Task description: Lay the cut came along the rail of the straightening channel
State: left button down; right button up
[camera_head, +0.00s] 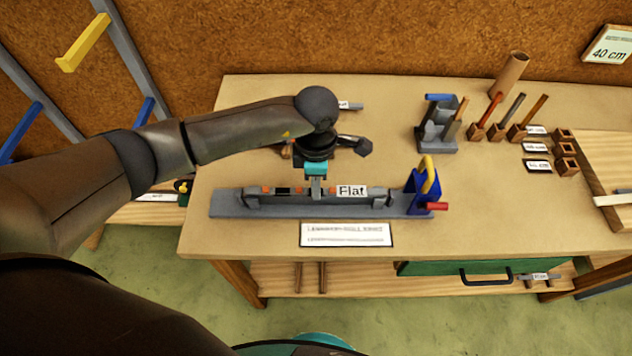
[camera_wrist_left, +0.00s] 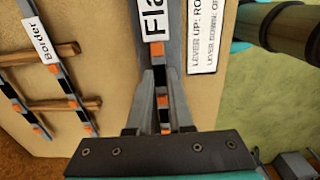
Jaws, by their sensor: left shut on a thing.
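The came (camera_head: 298,190), a thin strip with orange and black bands and a "Flat" tag (camera_head: 351,191), lies lengthwise over the straightening channel (camera_head: 228,206). The channel is a long grey base with a raised rail and a blue end block (camera_head: 420,194) at the right, with a yellow lever. My left gripper (camera_head: 315,188) points down over the middle and is shut on the came. In the left wrist view the came (camera_wrist_left: 158,78) runs between the two fingers (camera_wrist_left: 161,108). I cannot tell whether it touches the rail. My right gripper is out of view.
A card (camera_head: 346,234) lies in front of the channel. Another banded strip tagged "Border" (camera_wrist_left: 41,41) rests across wooden bars behind it. A grey stand (camera_head: 437,124) and several tools in wooden blocks (camera_head: 497,131) stand back right.

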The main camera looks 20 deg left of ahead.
pick_arm(q)
jog(key=shift+f+b, duration=0.3)
dwell(0.5)
jog(key=c, duration=0.7)
grip_release()
jog(key=shift+c, duration=0.2)
notch_tip(320, 180, up, 15)
jog(key=shift+r, duration=0.15)
